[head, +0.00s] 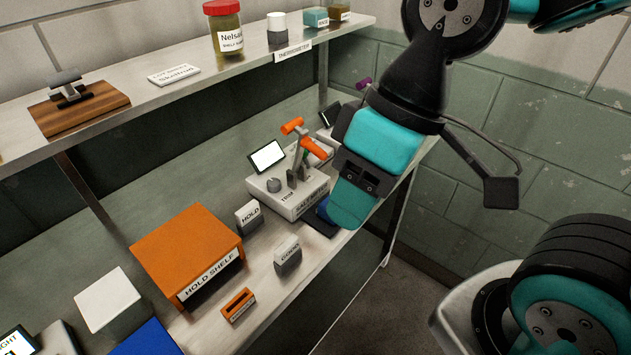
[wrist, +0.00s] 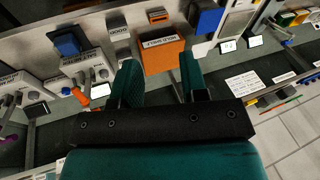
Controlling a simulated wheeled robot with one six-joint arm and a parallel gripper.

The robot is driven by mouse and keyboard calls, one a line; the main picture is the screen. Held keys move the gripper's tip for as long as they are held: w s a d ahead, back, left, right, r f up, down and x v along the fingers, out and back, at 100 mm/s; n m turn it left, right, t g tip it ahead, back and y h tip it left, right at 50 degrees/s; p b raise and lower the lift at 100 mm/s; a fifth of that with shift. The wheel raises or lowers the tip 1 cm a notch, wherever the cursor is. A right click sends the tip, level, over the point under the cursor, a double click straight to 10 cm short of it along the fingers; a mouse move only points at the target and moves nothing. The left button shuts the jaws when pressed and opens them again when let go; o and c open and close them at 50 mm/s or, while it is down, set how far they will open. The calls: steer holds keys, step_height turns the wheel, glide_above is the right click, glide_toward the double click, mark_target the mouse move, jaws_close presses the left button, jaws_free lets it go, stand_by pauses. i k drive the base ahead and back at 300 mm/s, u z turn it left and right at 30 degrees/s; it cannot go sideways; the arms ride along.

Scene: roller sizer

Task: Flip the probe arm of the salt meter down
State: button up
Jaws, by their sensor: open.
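The salt meter (head: 290,190) is a white box on the lower shelf, with a tilted screen (head: 267,156) and a grey knob. Its probe arm (head: 292,126) stands raised, with orange parts at its upper end; I cannot make out its joint clearly. My gripper (head: 352,205) is right of and in front of the meter, apart from its arm, and partly hides the shelf there. In the wrist view my gripper (wrist: 158,78) shows two teal fingers spread with nothing between them. The meter (wrist: 85,63) and its orange-ended arm (wrist: 100,91) are left of the fingers there.
An orange hold shelf (head: 187,245), HOLD block (head: 248,215), another labelled block (head: 287,255) and small orange holder (head: 238,304) stand left of and nearer than the meter. A blue item (head: 322,215) lies by the meter's front. The upper shelf (head: 130,115) overhangs behind.

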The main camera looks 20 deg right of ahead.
mark_target(305, 141)
steer(key=u, duration=0.55)
steer(key=k, duration=1.25)
steer(key=z, duration=0.2)
steer(key=i, duration=0.55)
steer(key=z, duration=0.9)
steer(key=i, duration=0.85)
steer(key=u, duration=0.65)
steer(key=i, duration=0.55)
steer(key=u, duration=0.45)
